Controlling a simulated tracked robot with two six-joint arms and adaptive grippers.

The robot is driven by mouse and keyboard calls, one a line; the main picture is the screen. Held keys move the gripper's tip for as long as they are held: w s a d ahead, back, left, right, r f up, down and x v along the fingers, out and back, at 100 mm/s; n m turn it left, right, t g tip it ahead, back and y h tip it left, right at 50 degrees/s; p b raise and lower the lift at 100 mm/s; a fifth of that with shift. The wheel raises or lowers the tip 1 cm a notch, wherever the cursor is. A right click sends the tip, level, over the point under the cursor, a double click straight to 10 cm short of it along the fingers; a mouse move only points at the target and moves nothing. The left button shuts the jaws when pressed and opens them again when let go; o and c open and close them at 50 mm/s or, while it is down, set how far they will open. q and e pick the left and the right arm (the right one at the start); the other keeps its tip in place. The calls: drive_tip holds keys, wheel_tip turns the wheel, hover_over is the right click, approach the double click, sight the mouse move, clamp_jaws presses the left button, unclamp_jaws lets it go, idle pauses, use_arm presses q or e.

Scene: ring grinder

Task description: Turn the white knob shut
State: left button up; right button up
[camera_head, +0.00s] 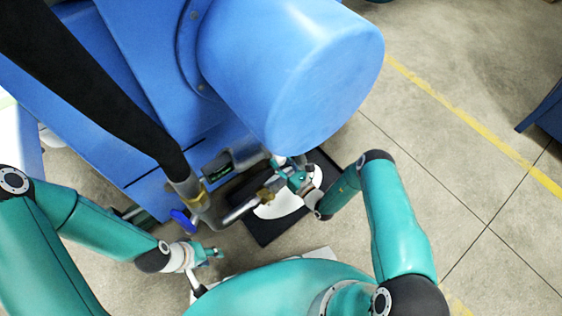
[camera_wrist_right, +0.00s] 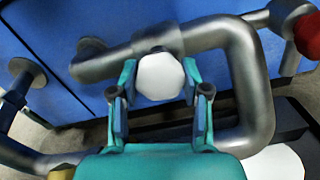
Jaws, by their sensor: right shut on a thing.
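The white knob (camera_wrist_right: 160,76) sits on a grey metal pipe in the right wrist view, facing the camera. My right gripper (camera_wrist_right: 159,84) has its teal fingers on either side of the knob and is shut on it. In the head view my right gripper (camera_head: 293,177) is beside the pipework below the big blue cylinder, and the knob is hidden there.
The blue machine (camera_head: 290,70) fills the upper part of the head view. A grey pipe (camera_wrist_right: 250,80) bends around the right side of my right gripper. A red knob (camera_wrist_right: 308,36) is at the right edge. A blue handle (camera_head: 183,220) is near my left gripper.

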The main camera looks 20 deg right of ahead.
drive_tip(key=o, duration=1)
drive_tip(key=shift+s+f, duration=0.15)
drive_tip(key=shift+f, duration=0.15)
drive_tip(key=shift+o, duration=0.7)
drive_tip(key=shift+r, duration=0.15)
drive_tip(key=v, duration=1.1)
drive_tip(key=shift+s+d, duration=0.15)
drive_tip(key=shift+s, duration=0.25)
